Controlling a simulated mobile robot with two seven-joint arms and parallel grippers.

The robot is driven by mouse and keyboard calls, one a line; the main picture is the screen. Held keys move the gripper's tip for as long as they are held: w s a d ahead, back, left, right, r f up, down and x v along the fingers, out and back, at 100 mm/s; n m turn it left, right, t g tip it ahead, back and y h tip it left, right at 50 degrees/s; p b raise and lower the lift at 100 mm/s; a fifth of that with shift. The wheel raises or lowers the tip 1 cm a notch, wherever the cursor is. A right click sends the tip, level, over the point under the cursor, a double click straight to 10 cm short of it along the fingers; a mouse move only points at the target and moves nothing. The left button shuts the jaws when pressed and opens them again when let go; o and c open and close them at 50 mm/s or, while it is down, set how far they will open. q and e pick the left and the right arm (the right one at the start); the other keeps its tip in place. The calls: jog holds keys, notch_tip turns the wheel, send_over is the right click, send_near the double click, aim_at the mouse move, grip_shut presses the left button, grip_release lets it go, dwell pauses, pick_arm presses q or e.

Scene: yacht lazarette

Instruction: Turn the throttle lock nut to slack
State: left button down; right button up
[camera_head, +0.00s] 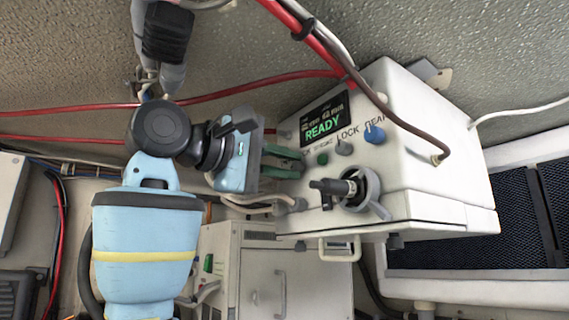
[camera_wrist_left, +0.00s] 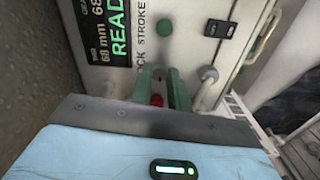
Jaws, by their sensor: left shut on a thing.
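The white control box (camera_head: 440,190) shows a lit display (camera_head: 325,122) reading READY. My left gripper (camera_head: 301,163), with green fingers, is at the left part of its front panel. In the left wrist view the fingers (camera_wrist_left: 163,92) are closed on a small red piece (camera_wrist_left: 157,100), mostly hidden between them. It sits near a label ending in "OCK STROKE"; I cannot tell for certain that it is the throttle lock nut. No turn mark on it is visible. My right gripper is in neither view.
A brown cable (camera_head: 395,118) crosses the box, and red hoses (camera_head: 230,90) run behind my arm.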

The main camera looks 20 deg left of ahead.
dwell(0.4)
pick_arm(q)
jog(key=c, duration=1.3)
grip_release()
jog(key=shift+c, duration=0.2)
jog(key=v, duration=0.7)
jog(key=shift+s+a, duration=0.25)
jog(key=shift+s, duration=0.05)
